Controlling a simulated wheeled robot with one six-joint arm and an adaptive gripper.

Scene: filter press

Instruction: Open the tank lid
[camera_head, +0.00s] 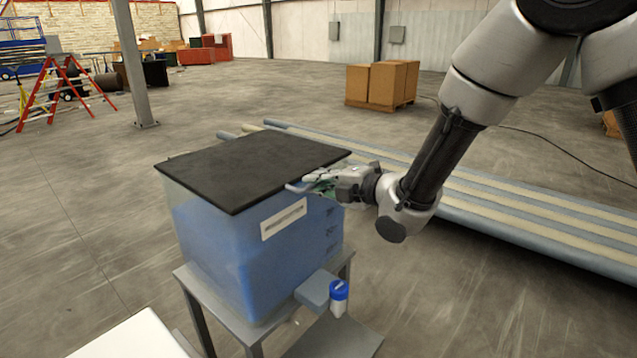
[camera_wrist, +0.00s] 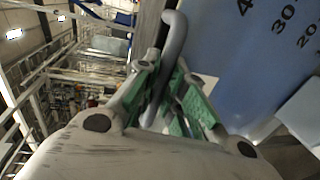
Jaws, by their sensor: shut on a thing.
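The tank (camera_head: 245,255) is a clear box with blue contents, a white label and printed level marks. Its flat black lid (camera_head: 250,168) lies across the top and looks closed. A grey bent handle (camera_head: 295,188) sticks out by the lid's front right edge; it also shows in the wrist view (camera_wrist: 174,38). My gripper (camera_head: 318,183) reaches in from the right, just below that edge. In the wrist view its green-padded fingers (camera_wrist: 172,100) are shut around the handle's bar. The handle's joint to the lid is hidden.
The tank stands on a grey metal stand (camera_head: 228,325). A small blue-capped container (camera_head: 339,298) sits beside a grey block (camera_head: 317,288) below my gripper. Long rails (camera_head: 500,200) lie behind my arm. Cartons (camera_head: 380,84) stand farther back.

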